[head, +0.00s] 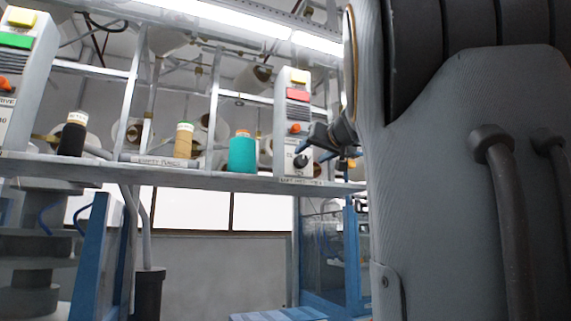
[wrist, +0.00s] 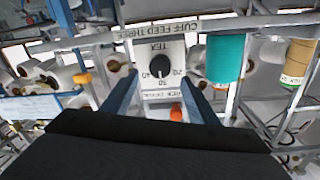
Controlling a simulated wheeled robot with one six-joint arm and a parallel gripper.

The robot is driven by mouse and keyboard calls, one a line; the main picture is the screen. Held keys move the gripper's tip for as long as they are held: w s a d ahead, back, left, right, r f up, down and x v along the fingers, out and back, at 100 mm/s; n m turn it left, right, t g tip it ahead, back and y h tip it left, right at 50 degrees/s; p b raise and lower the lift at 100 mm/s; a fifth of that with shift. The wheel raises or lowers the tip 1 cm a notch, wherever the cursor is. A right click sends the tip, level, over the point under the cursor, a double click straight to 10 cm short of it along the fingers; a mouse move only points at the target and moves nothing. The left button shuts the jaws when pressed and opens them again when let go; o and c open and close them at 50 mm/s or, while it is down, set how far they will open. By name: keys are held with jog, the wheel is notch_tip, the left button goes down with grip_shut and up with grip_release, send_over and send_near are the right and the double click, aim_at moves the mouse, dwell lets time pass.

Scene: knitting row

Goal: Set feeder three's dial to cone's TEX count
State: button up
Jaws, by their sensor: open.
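The feeder box (head: 292,121) carries a black dial knob (head: 301,160) on its lower face. In the wrist view the picture is upside down; the knob (wrist: 160,67) sits on a white plate marked TEX with 20, 30 and 40 around it, and the rail label reads CUFF FEED THREE. I cannot tell where its pointer stands. A teal cone (head: 243,154) stands beside the box; it shows in the wrist view too (wrist: 225,58), with no readable count. My gripper (wrist: 161,79) is open, its blue fingers either side of the knob's plate, apparently short of the knob. In the head view my gripper (head: 317,150) is at the box's right.
A tan cone (head: 184,141) and a black cone (head: 73,137) stand farther left on the shelf (head: 180,174); their labels are too small to read. Another feeder box (head: 25,75) is at far left. An orange part (head: 294,128) juts out above the knob.

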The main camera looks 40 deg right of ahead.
aim_at(303, 160)
jog(key=p+x, duration=0.2)
jog(key=x, duration=0.4)
jog(key=shift+w, duration=0.15)
jog(key=c, duration=1)
